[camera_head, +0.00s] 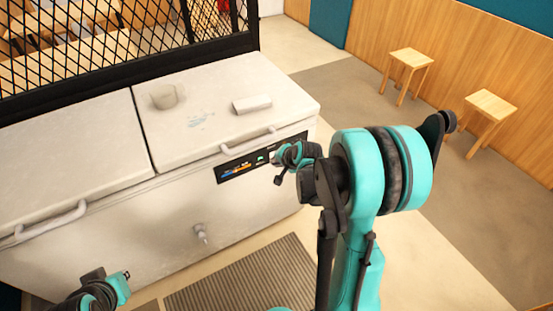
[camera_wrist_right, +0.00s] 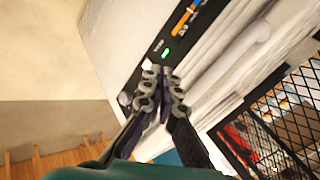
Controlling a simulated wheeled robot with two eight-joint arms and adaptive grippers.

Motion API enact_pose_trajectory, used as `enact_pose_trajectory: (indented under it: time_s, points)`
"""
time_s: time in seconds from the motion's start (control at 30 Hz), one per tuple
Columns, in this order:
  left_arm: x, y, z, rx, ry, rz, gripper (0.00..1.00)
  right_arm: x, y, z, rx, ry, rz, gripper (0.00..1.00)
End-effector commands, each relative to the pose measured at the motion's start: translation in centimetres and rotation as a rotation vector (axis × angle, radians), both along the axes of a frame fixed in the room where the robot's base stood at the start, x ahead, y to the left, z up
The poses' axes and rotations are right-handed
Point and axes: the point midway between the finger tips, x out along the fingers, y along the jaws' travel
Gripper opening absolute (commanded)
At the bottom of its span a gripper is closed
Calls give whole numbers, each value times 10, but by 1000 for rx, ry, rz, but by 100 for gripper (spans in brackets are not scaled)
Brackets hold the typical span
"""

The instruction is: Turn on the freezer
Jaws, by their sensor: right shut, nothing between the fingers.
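The freezer (camera_head: 180,210) is a white chest with two lids, standing at the left and middle of the head view. Its black control panel (camera_head: 227,176) is on the front at the right end, with a coloured display strip (camera_head: 238,169) and a lit green light (camera_head: 261,158). The green light (camera_wrist_right: 167,54) also shows in the right wrist view. My right gripper (camera_head: 276,157) is shut and empty at the panel. Its fingertips (camera_wrist_right: 159,70) are close beside the green light; contact is unclear. My left gripper (camera_head: 122,282) is low at the left, in front of the freezer, its jaw state unclear.
Lid handles (camera_head: 248,140) and a drain tap (camera_head: 201,233) stick out. A grey ribbed mat (camera_head: 245,280) lies in front. Two stools (camera_head: 408,60) stand at the right.

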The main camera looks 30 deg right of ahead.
Motion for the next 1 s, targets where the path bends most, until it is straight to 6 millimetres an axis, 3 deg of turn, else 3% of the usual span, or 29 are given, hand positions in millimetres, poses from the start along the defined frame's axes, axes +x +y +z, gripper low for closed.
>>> enact_pose_trajectory:
  time_s: [0.03,0.2,0.4,1.0]
  points:
    - [0,0,4,0,0,0,0,6,-14,-10,34,-6,-47,0]
    - [0,0,9,0,0,0,0,17,-48,-46,149,-29,-187,0]
    - [0,0,13,0,0,0,0,19,-70,-74,232,-48,-285,0]
    - [0,0,10,0,0,0,0,24,-75,-88,253,-52,-307,0]
